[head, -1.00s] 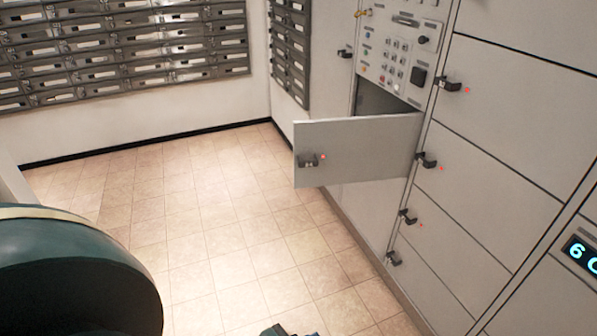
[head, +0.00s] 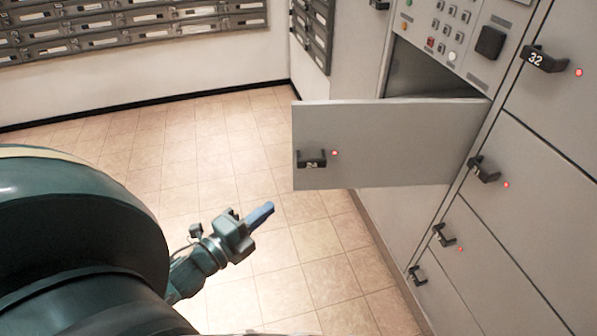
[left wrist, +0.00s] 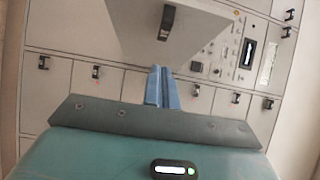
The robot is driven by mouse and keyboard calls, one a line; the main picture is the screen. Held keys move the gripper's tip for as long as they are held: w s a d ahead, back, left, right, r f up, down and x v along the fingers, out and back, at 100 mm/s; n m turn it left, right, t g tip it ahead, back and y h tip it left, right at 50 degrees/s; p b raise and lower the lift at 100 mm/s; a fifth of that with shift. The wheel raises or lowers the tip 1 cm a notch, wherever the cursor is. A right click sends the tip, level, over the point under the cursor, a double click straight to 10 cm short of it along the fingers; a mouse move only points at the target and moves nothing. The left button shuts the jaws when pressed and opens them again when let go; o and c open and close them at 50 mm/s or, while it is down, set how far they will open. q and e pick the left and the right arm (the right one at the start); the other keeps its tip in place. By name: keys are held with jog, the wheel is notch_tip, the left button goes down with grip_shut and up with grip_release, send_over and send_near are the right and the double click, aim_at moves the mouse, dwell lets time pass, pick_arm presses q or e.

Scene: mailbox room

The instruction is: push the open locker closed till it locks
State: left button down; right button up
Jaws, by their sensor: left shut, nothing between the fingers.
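The open locker door (head: 400,140) is a grey panel standing out from the locker wall, with a black handle (head: 311,158) and a red light near its free edge. The dark locker opening (head: 430,72) shows above and behind it. My left gripper (head: 262,214) is shut and empty, below and left of the door's free edge in the head view, apart from it. In the left wrist view its blue fingers (left wrist: 162,88) are together, and the door (left wrist: 185,25) with its handle shows above them. My right gripper is not in view.
Closed lockers with black handles and red lights (head: 530,210) fill the right side. A keypad panel (head: 455,25) sits above the opening. Metal mailboxes (head: 130,25) line the back wall. The tiled floor (head: 230,165) left of the door is clear.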

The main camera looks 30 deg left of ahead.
pick_arm(q)
send_near(302, 167)
jog(key=w+d, duration=0.2)
jog(key=d, duration=0.1)
jog(key=shift+w+a, duration=0.35)
jog(key=shift+w, duration=0.3)
jog(key=shift+w+a, duration=0.3)
jog(key=shift+w, duration=0.35)
jog(key=shift+w+a, duration=0.35)
jog(key=shift+w, duration=0.3)
jog(key=shift+a, duration=0.1)
